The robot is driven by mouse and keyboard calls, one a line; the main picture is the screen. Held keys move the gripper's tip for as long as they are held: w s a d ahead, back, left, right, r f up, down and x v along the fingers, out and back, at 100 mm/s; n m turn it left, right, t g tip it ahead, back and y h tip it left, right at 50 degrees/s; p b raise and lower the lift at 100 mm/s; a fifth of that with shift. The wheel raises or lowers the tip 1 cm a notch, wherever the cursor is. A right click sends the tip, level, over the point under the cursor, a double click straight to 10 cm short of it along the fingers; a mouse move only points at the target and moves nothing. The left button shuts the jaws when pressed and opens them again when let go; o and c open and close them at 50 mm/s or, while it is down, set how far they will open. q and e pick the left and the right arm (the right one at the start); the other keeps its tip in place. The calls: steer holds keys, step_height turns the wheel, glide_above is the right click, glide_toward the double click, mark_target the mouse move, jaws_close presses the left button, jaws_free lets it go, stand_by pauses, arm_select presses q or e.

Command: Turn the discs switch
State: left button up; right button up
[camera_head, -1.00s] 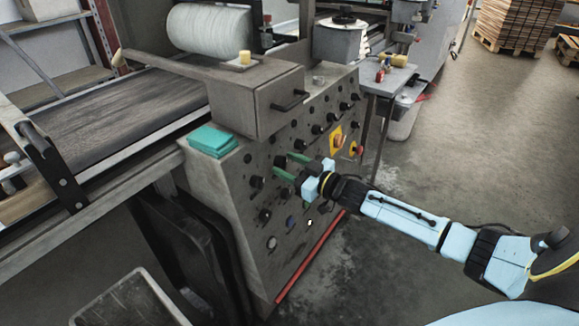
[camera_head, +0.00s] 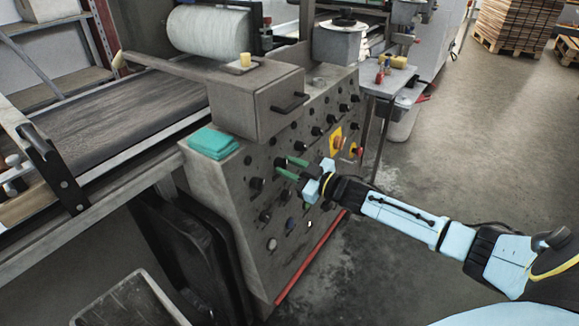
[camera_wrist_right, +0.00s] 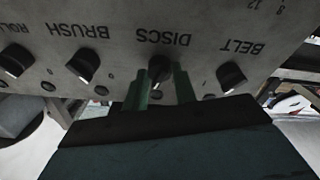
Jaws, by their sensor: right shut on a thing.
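The discs switch (camera_wrist_right: 158,68) is a small black knob with a pale pointer mark, below the upside-down DISCS label in the right wrist view. My right gripper (camera_wrist_right: 160,74) has its two green fingers on either side of this knob and is shut on it. In the head view, my right gripper (camera_head: 283,165) reaches the sloped grey control panel (camera_head: 245,215) from the right, its fingertips at the panel face. The fingers partly hide the knob there. My left gripper is not in view.
In the right wrist view, the belt knob (camera_wrist_right: 231,76) and brush knob (camera_wrist_right: 83,66) flank the discs switch. In the head view, a red-orange button (camera_head: 338,142) on yellow, a grey box (camera_head: 258,100) and a teal cloth (camera_head: 212,143) are close by. Open floor lies right.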

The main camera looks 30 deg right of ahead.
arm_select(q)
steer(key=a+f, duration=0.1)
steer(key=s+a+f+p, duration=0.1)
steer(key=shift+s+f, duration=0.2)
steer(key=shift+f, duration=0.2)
arm_select(e)
steer(key=n+g+y, duration=0.1)
steer(key=n, duration=1)
steer(key=shift+w+d+g+y, duration=0.1)
steer(key=shift+d+g+y, duration=0.1)
steer(key=shift+g+y, duration=0.2)
steer(key=shift+n, duration=0.4)
steer(key=o, duration=1)
steer(key=shift+c, duration=0.2)
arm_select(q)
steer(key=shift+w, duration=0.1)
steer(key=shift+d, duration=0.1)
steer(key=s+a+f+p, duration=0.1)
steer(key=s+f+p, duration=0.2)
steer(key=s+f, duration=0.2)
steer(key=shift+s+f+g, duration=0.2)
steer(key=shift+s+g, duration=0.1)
arm_select(e)
steer(key=v, duration=1.3)
